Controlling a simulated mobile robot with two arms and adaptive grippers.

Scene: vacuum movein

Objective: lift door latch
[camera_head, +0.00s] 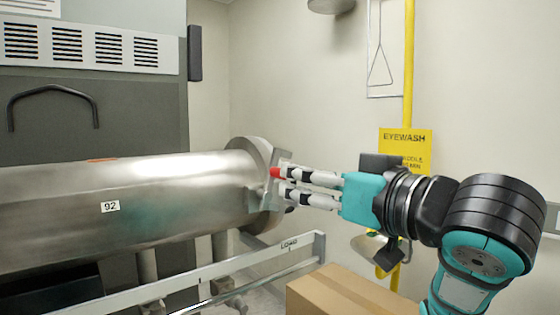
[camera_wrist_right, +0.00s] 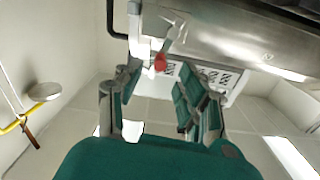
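A horizontal steel cylinder (camera_head: 140,195) marked 92 fills the left of the head view, with a round door flange (camera_head: 247,150) at its right end. A small red-tipped latch (camera_head: 275,172) shows at the door's edge; its red part also shows in the wrist view (camera_wrist_right: 160,61). My right gripper (camera_head: 283,182) reaches in from the right, its fingertips beside the latch. In the wrist view its fingers (camera_wrist_right: 165,80) are spread, with the red part seen in the gap between them. I cannot tell whether a finger touches it. My left gripper is out of view.
A metal rail (camera_head: 255,258) marked LOAD runs below the cylinder. A cardboard box (camera_head: 335,292) stands below my right arm. A yellow eyewash pipe and sign (camera_head: 405,139) are behind the arm. The wall between door and sign is bare.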

